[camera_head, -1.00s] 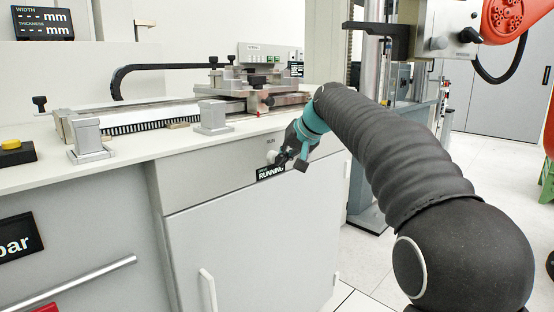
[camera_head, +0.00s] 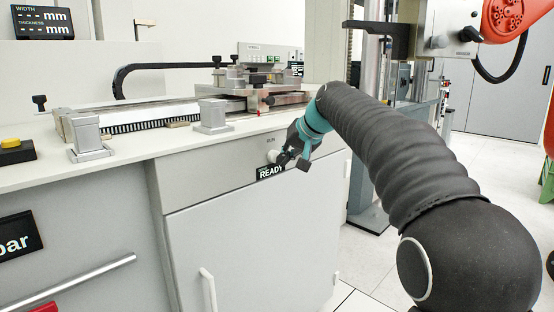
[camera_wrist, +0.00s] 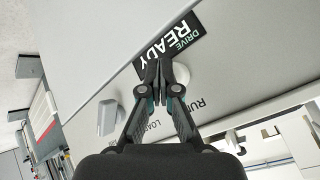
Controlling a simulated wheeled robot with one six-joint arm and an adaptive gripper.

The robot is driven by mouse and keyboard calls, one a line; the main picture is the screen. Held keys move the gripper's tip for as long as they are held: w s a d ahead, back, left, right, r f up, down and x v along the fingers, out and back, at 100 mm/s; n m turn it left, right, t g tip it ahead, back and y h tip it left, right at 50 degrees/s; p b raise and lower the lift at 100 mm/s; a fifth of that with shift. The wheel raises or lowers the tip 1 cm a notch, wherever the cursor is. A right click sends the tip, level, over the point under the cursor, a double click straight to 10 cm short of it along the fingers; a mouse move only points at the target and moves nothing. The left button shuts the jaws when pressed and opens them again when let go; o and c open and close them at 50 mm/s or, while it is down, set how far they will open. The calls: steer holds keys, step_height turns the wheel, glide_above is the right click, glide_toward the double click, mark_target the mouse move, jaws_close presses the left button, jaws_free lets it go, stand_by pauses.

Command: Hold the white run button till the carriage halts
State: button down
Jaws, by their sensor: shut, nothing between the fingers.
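The white run button (camera_head: 272,156) is a small round knob on the front panel of the bench, under a RUN label. It also shows in the wrist view (camera_wrist: 181,73), partly hidden behind my fingers. My gripper (camera_head: 281,158) is shut and empty, its fingertips at the button; whether they press it I cannot tell. The fingertips also show in the wrist view (camera_wrist: 160,70). The drive display (camera_head: 271,172) below the button reads READY. The carriage (camera_head: 272,98) sits on the bench-top rail, towards its right end.
Grey blocks (camera_head: 213,116) stand along the bench top's front. A yellow button box (camera_head: 14,151) is at far left. Floor right of the cabinet is partly clear.

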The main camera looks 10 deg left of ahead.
steer(key=shift+s+d, duration=0.4)
steer(key=shift+d, duration=0.1)
steer(key=shift+s+d+b, duration=0.65)
steer(key=shift+s+d, duration=0.15)
steer(key=shift+d, duration=0.2)
steer(key=shift+s+d+b, duration=0.65)
steer(key=shift+s+d, duration=0.1)
steer(key=shift+d, duration=0.25)
